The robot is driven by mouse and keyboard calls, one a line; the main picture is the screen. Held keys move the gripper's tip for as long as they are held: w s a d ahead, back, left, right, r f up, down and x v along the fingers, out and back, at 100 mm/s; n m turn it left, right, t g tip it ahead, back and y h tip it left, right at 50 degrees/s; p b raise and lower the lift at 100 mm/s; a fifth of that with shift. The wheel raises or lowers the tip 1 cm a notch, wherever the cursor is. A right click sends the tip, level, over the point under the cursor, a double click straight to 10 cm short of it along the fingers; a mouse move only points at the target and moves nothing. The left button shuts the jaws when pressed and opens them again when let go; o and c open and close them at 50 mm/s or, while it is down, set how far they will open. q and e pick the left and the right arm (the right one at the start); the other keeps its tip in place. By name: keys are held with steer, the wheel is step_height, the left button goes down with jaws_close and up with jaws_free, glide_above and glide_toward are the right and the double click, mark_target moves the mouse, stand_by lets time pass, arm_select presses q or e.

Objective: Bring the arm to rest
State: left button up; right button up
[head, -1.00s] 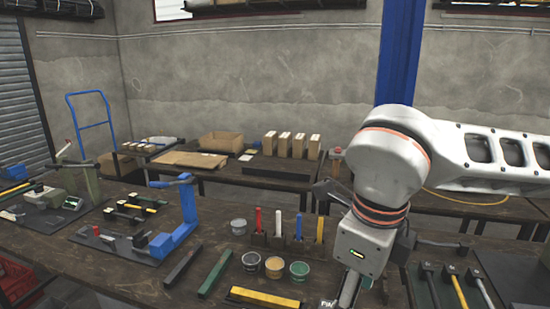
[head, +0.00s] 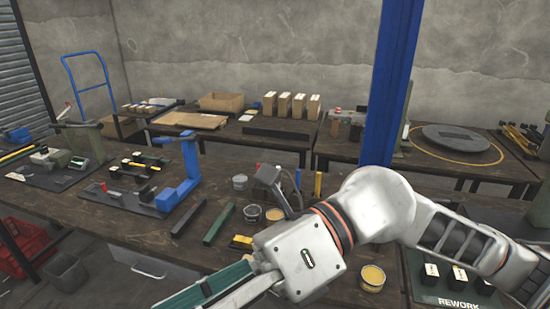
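My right arm comes in from the right and bends across the front of the bench. Its gripper (head: 232,287) points to the lower left, near the bottom edge of the head view. Long grey and green parts show at its end, but the tips run to the frame edge. I cannot tell whether it is open or shut, or whether the green part is something held. My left gripper is not in view.
The workbench (head: 130,225) carries a blue press (head: 190,170), a green press (head: 88,145), a green bar (head: 217,224), several tins and a yellow-filled tin (head: 372,277) close to my arm. A REWORK board (head: 455,300) lies right. A red crate (head: 25,245) stands lower left.

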steer(key=w+d+r+m+t+y, duration=0.1)
steer(key=w+r+m+y, duration=0.35)
steer(key=r+y, duration=0.55)
steer(key=w+d+r+m+t, duration=0.3)
steer(key=w+d+m+t, duration=0.75)
steer(key=m+t, duration=0.6)
steer(key=w+d+f+m+t+h, duration=0.55)
steer(key=d+f+m+h, duration=0.3)
steer(key=h, duration=0.25)
steer(key=w+d+f+m+t+h, duration=0.5)
steer(key=w+d+f+m+h, duration=0.2)
steer(key=f+m+h, duration=0.25)
steer(key=s+d+f+m+g+h, duration=0.2)
steer(key=s+d+f+g+h, duration=0.15)
steer(key=d+f, duration=0.45)
steer(key=s+d+f+m+g+h, duration=0.2)
steer(key=d+f+g+h, duration=0.15)
steer(key=f, duration=0.75)
steer(key=s+d+f+g, duration=0.4)
steer(key=s+f, duration=0.3)
steer(key=s+d+f+g, duration=0.3)
steer(key=s+d+f, duration=0.1)
steer(key=s+f, duration=0.3)
steer(key=a+f+m+t+y+b, duration=0.3)
steer(key=a+f+y, duration=0.3)
steer(key=a+f, duration=1)
step_height(320, 180, down, 2)
steer(key=shift+w+a+f+m+t+b, duration=0.1)
steer(key=shift+w+a+m+t+b, duration=0.05)
steer(key=shift+w+m+t+b, duration=0.2)
